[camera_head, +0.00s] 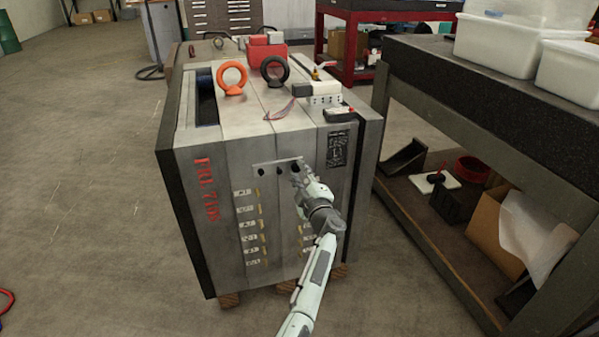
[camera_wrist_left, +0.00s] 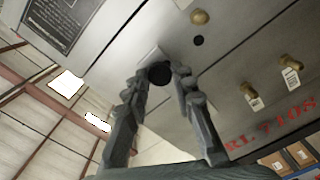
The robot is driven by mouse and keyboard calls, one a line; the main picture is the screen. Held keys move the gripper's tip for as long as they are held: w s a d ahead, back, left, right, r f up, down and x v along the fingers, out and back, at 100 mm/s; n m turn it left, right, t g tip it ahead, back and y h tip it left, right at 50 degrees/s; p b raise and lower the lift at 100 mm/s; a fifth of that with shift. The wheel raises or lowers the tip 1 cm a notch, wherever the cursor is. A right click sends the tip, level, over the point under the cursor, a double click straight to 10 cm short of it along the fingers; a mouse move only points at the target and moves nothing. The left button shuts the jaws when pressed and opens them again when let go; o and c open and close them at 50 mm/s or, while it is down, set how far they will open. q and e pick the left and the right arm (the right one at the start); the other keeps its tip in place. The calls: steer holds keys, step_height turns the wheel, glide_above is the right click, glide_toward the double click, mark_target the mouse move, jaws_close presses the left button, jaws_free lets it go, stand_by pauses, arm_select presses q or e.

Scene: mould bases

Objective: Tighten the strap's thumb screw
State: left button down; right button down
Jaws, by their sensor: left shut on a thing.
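The strap (camera_head: 268,166) is a pale flat plate across the front face of the grey mould base (camera_head: 222,180), with dark round knobs or holes along it. My left gripper (camera_head: 303,180) is at the strap's right end and covers part of it. In the left wrist view, its two grey fingers (camera_wrist_left: 160,82) stand on either side of a black round thumb screw (camera_wrist_left: 159,71) at the strap's end (camera_wrist_left: 150,55). The gripper is shut on the thumb screw. How far the screw is turned in cannot be seen. My right gripper is not in view.
An orange lifting ring (camera_head: 232,80) and a black one (camera_head: 275,70) stand on top of the mould base, near a red box (camera_head: 266,53). A dark workbench (camera_head: 480,95) with white bins stands close on the right. Open floor (camera_head: 80,180) lies to the left.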

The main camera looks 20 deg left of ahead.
arm_select(q)
steer(key=m, duration=0.6)
steer(key=shift+f+m, duration=0.2)
steer(key=shift+m, duration=0.1)
steer(key=m, duration=1.2)
steer(key=shift+s+f+m, duration=0.1)
steer(key=shift+m, duration=0.2)
steer(key=m, duration=0.5)
steer(key=shift+m, duration=0.3)
steer(key=c, duration=1.5)
jaws_free()
steer(key=shift+d, duration=0.1)
steer(key=shift+c, duration=0.2)
steer(key=shift+r, duration=0.25)
